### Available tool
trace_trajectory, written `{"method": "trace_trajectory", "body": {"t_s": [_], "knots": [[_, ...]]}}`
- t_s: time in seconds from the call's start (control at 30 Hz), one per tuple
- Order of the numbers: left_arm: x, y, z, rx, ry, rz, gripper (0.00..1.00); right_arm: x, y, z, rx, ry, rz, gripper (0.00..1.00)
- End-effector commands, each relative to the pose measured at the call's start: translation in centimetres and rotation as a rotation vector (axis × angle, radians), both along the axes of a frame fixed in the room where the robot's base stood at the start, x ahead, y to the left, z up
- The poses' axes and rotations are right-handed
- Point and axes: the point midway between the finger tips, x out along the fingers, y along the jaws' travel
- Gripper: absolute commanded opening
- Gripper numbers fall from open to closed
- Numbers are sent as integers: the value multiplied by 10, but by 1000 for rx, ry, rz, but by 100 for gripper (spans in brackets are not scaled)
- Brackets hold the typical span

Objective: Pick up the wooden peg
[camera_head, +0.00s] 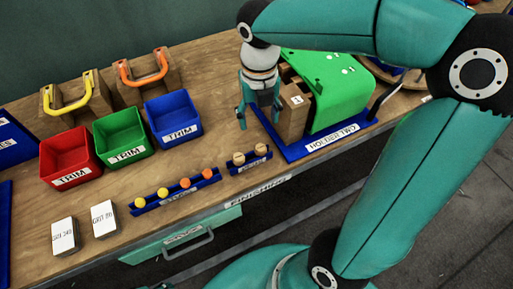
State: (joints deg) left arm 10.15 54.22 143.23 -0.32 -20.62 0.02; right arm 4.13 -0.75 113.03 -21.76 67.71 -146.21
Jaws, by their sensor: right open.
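Two round-topped wooden pegs, a left one (238,159) and a right one (261,150), sit in a small blue rack (250,166) near the bench's front edge. Only their tops show clearly. My right gripper (259,116) points down, open, with nothing seen between its fingers. In the picture it is above the pegs, apart from them, just left of the wooden blocks in the green holder. My left gripper is not in view.
A longer blue rack (150,209) holds yellow and orange pegs. Red (68,158), green (123,132) and blue (173,115) bins stand behind it. Bare bench lies between bins and racks.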

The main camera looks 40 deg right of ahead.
Motion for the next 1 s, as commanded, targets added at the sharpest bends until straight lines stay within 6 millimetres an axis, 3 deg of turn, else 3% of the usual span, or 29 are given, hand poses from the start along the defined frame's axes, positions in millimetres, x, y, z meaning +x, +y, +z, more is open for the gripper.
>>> {"method": "trace_trajectory", "body": {"t_s": [0.1, 0.3, 0.57, 0.83, 1.0], "knots": [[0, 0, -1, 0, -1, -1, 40, -4, -3, -29, 1, 8, -10, 64], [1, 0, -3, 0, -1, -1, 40, -4, -4, -65, 2, 5, -15, 64], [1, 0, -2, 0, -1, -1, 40, -4, -5, -82, 1, 2, -16, 64], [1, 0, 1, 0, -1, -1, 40, -2, -9, -118, 2, 6, -17, 64], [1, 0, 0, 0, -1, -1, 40, -1, -9, -130, 2, 1, -17, 64]]}}
